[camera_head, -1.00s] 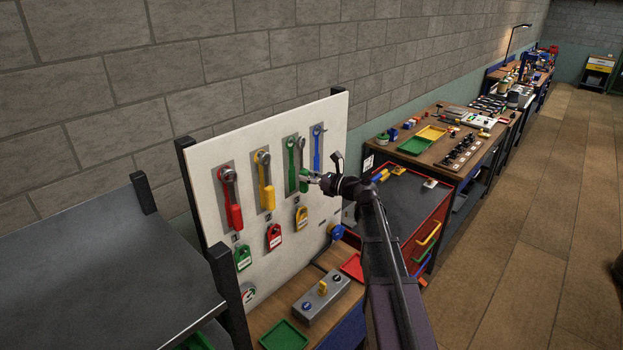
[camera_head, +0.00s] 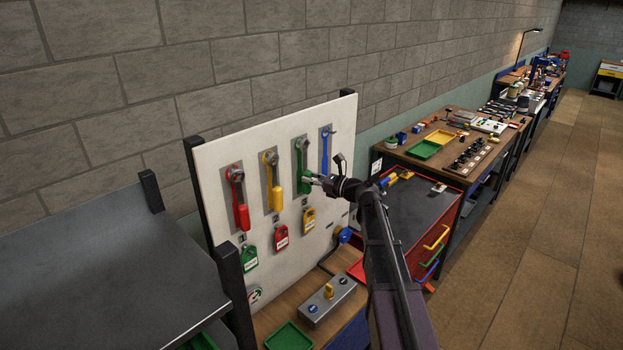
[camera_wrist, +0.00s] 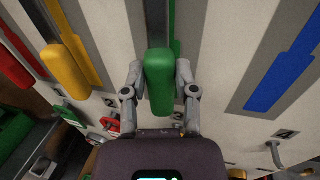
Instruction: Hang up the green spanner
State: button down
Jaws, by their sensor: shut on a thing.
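The green spanner (camera_head: 303,158) is upright against its grey strip on the white board (camera_head: 221,160), third from the left. Its head is at the top of the strip, over the peg there; I cannot tell how firmly it sits. My gripper (camera_head: 318,180) is shut on its lower green handle. In the wrist view the green handle (camera_wrist: 159,85) lies between the two fingers of my gripper (camera_wrist: 160,88).
Green, red (camera_head: 281,237) and yellow padlocks hang below the spanners. A grey switch box (camera_head: 328,303) and a green tray (camera_head: 288,337) sit on the bench below. A dark table (camera_head: 90,255) stands at the left, and a red-edged cabinet (camera_head: 420,212) at the right.

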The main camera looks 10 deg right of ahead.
jog(key=shift+c, duration=1.5)
grip_release()
jog(key=shift+s+d, duration=0.25)
jog(key=shift+s, duration=0.1)
jog(key=shift+s+d, duration=0.2)
jog(key=shift+s, duration=0.1)
jog(key=shift+s+d, duration=0.2)
jog(key=shift+s, duration=0.1)
jog(key=shift+s+d, duration=0.4)
jog(key=shift+s, duration=0.15)
jog(key=shift+s+d, duration=0.4)
jog(key=shift+s, duration=0.15)
jog(key=shift+s+d, duration=0.45)
jog(key=shift+s, duration=0.15)
